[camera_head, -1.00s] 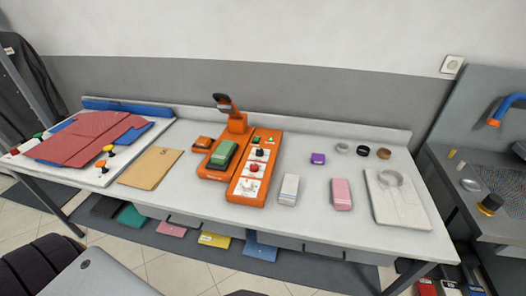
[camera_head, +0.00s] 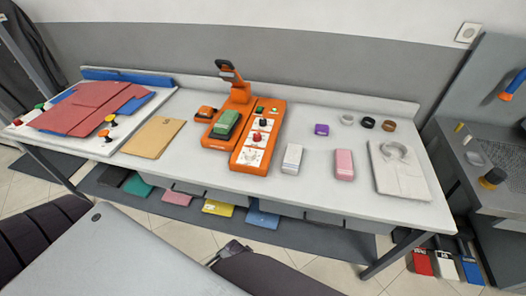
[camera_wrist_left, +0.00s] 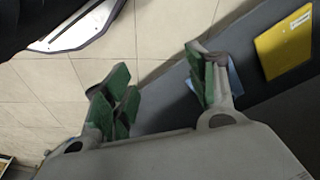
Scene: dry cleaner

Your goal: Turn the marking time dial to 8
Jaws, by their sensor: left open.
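An orange marking machine (camera_head: 243,168) stands on the table, with an upright orange arm at its back and a green pad (camera_head: 227,123) on its left side. Its control panel carries a black knob (camera_head: 263,122), a red knob (camera_head: 257,137) and a white dial (camera_head: 250,155) near the front. Their labels are too small to read, so I cannot tell which is the marking time dial. My left gripper (camera_wrist_left: 163,85) shows in the left wrist view, with green-padded fingers spread and empty, above the floor and apart from the machine. My right gripper is not in view.
On the white table (camera_head: 330,205), a white block (camera_head: 292,158) and pink block (camera_head: 344,164) stand right of the machine. A brown envelope (camera_head: 153,138) and red folded cloth (camera_head: 90,108) lie left. A yellow packet (camera_wrist_left: 287,43) lies below the table.

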